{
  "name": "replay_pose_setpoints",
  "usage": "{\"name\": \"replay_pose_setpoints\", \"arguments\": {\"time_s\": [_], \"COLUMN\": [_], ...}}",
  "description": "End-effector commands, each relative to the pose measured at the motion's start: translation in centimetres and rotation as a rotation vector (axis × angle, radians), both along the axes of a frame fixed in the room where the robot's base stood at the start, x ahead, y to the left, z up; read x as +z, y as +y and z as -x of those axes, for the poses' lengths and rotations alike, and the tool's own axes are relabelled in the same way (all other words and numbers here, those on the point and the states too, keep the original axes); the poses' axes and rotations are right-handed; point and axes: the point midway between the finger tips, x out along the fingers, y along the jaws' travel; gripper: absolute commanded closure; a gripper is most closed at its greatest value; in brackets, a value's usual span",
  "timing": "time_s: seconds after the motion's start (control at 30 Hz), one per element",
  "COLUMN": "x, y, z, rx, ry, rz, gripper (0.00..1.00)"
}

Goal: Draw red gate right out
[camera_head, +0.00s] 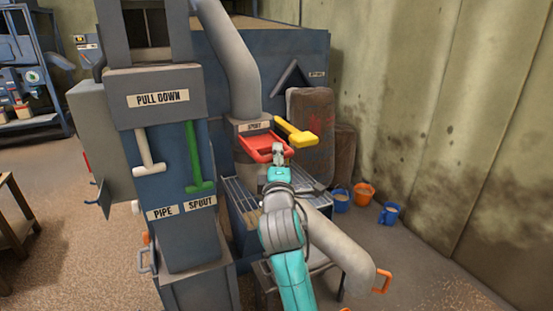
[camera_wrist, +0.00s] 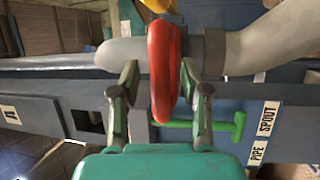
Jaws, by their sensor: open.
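The red gate (camera_head: 258,146) is a flat red plate with a looped handle, at the spout box (camera_head: 252,127) under the grey pipe, in the head view. My gripper (camera_head: 279,153) is at the near right edge of it. In the wrist view the red gate (camera_wrist: 165,72) shows as a thick rounded red bar. My gripper (camera_wrist: 160,70) is open there, with one finger on each side of the bar. The right finger looks close to the bar; I cannot tell whether either touches.
A yellow handle (camera_head: 295,132) sticks out just right of the red gate. A grille (camera_head: 241,200) lies below. A green lever (camera_head: 194,160) and a white lever (camera_head: 147,152) hang on the column at left. Orange and blue buckets (camera_head: 364,193) stand by the wall.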

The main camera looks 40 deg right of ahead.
Motion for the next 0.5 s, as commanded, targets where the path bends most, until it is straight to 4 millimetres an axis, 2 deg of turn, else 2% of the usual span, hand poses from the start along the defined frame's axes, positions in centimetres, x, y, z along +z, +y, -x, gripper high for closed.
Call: {"name": "replay_pose_setpoints", "arguments": {"time_s": [0.17,0.5], "x": [-0.4,-1.5], "y": [1.3,5.5], "z": [1.5,6.6], "rx": [0.001,0.003], "ry": [0.002,0.002], "rz": [-0.001,0.0], "gripper": [0.55,0.55]}}
